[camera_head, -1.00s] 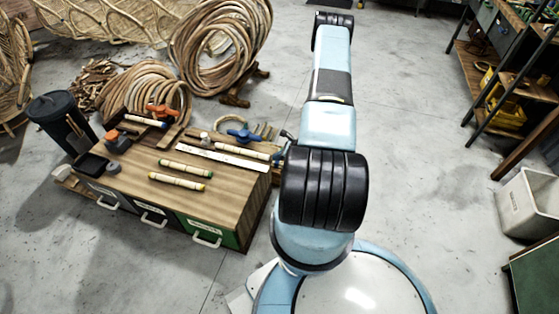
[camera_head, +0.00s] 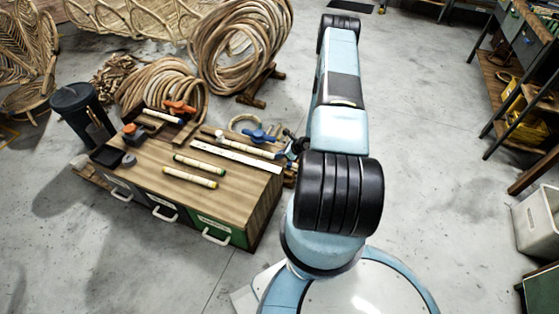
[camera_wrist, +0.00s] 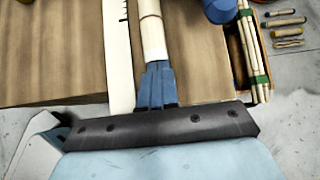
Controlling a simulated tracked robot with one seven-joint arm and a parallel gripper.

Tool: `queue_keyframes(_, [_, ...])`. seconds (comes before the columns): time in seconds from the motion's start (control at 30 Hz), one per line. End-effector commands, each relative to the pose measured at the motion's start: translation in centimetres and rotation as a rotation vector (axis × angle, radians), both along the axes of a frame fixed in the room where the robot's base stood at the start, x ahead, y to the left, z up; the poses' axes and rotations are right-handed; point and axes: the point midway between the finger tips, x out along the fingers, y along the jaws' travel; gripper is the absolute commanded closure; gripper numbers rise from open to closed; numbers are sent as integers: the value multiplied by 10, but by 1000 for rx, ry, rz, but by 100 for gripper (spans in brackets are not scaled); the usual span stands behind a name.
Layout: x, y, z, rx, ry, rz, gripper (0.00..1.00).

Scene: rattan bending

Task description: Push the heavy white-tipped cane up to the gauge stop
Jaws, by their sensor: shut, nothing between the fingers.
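A pale cane (camera_head: 251,146) lies beside a white ruled strip (camera_head: 235,158) on the wooden bench top. A small white piece (camera_head: 219,133) shows at its far left end; I cannot tell whether it is the cane's tip or the stop. My gripper (camera_head: 284,154) is low at the bench's right end, by the cane's near end. In the wrist view, the blue fingers (camera_wrist: 156,70) are shut and empty, in line with the cane (camera_wrist: 152,35) and right at its near end; contact is unclear. The ruled strip (camera_wrist: 118,50) runs left of it. The cane's far end is out of the wrist view.
A blue clamp (camera_head: 258,136) stands just behind the cane, and an orange one (camera_head: 180,107) farther left. A green-ended cane (camera_head: 198,164) and a yellow-ended cane (camera_head: 190,177) lie in front. A side tray (camera_wrist: 237,60) holds thin sticks.

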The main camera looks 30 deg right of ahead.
Motion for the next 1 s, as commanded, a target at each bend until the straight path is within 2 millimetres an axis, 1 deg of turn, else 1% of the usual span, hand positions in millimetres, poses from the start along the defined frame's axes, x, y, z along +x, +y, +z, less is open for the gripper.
queue_keyframes(0.1, [3,2,0,1,-1,-1,100])
queue_keyframes(0.47, [0,0,0,1,0,-1,100])
queue_keyframes(0.57, [-5,-6,-1,1,0,1,100])
queue_keyframes(0.73, [-23,-25,-2,0,1,-2,100])
queue_keyframes(0.8, [-30,-32,12,-1,0,-4,100])
queue_keyframes(1.0, [-51,-47,39,-1,-1,0,100])
